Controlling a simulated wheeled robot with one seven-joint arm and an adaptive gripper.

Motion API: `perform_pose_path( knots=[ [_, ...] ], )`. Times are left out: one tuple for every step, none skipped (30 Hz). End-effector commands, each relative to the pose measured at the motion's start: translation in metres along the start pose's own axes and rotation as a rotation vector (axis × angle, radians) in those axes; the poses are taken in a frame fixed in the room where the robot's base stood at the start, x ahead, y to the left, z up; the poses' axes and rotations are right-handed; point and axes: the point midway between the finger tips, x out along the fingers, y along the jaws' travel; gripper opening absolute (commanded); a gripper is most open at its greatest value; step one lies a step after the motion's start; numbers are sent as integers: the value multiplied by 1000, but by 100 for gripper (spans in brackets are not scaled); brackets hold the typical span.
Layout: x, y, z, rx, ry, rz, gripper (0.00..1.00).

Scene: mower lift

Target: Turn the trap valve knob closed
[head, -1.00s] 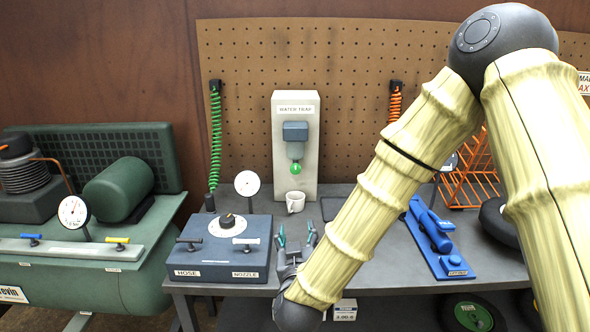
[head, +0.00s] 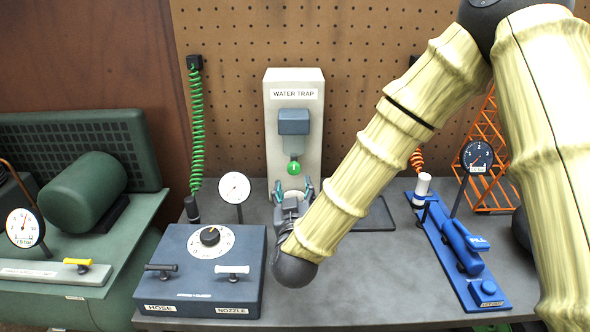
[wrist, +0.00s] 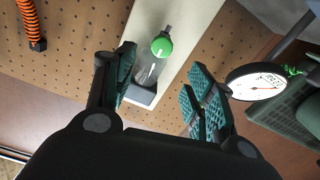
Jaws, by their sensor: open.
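The trap valve knob is a small green knob (head: 294,168) at the bottom of the clear bowl of the water trap (head: 295,100), a pale upright panel at the back of the bench. In the wrist view the green knob (wrist: 162,47) has a pale mark and sits ahead of the fingers, between them in the picture. The clear bowl (wrist: 147,70) is beside it. My gripper (head: 291,190) is open and empty, below and in front of the knob and apart from it. In the wrist view my gripper (wrist: 160,90) shows teal pads spread wide. The white cup is mostly hidden behind my gripper.
A blue box with a dial (head: 210,237) stands left of my gripper, with a round gauge (head: 234,187) behind it. A blue tool on a base (head: 460,250) lies to the right. A green hose (head: 197,130) hangs at the left. Bench surface (head: 350,290) is clear in front.

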Motion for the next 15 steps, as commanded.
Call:
perform_pose_path(
  knots=[
    [11, 1, 0, 2, -2, 2, 55],
    [18, 0, 0, 3, -2, 1, 55],
    [25, 0, 1, 3, -4, 1, 55],
    [31, 0, 2, 4, -5, 1, 55],
    [37, 0, 2, 4, -6, 2, 55],
    [44, 0, 3, 3, -6, 2, 55],
    [49, 0, 4, 3, -7, 1, 55],
    [54, 0, 4, 2, -7, 1, 55],
    [61, 0, 4, 2, -6, 2, 55],
    [65, 1, 4, 3, -6, 2, 55],
    [69, 1, 4, 2, -7, 2, 55],
    [74, 2, 5, 3, -8, 3, 55],
    [78, 2, 5, 3, -8, 3, 55],
    [81, 2, 5, 2, -8, 3, 55],
    [84, 2, 5, 2, -7, 3, 55]
  ],
)
